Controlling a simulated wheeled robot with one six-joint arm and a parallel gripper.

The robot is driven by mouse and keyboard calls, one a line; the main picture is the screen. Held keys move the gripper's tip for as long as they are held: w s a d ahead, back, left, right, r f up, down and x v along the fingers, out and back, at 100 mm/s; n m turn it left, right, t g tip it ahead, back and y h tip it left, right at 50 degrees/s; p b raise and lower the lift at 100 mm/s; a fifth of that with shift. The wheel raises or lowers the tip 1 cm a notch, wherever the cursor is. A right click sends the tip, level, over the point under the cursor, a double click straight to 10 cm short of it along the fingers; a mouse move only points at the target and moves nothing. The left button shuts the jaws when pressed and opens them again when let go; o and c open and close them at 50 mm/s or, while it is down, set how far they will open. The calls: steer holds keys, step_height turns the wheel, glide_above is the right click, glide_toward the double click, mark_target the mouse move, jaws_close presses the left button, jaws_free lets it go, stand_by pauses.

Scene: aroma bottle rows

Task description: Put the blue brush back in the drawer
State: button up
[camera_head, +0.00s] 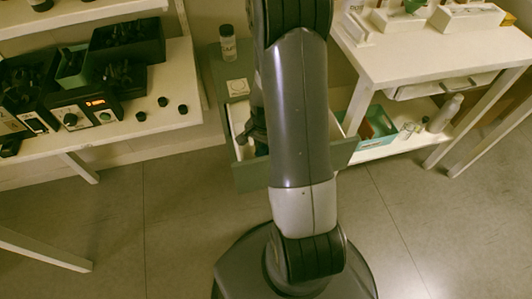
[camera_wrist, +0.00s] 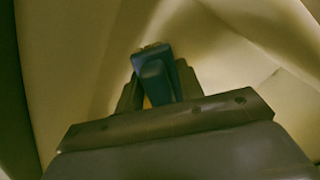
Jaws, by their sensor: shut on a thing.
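The drawer (camera_head: 252,179) is pulled out from a green-grey cabinet (camera_head: 212,75) in the head view; its inside is pale. My gripper (camera_head: 250,135) is partly hidden behind my arm and reaches down at the open drawer. In the wrist view my gripper (camera_wrist: 158,95) is shut on the blue brush (camera_wrist: 154,80), whose blue end shows between the fingers. Pale walls surround it there, like the drawer's inside. I cannot tell whether the brush touches the drawer bottom.
A small jar (camera_head: 228,43) and a white square item (camera_head: 238,87) are on the cabinet top. At left a shelf holds dark boxes and a device with a red display (camera_head: 95,102). At right stands a white table (camera_head: 430,50) with a teal tray (camera_head: 378,125) below. The floor in front is clear.

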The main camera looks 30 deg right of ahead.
mark_target(265, 153)
steer(key=shift+f+b, duration=0.4)
steer(key=shift+f, duration=1.2)
steer(key=o, duration=1)
steer(key=shift+o, duration=0.2)
step_height(265, 153, up, 12)
steer(key=p, duration=0.3)
steer(key=shift+r, duration=0.15)
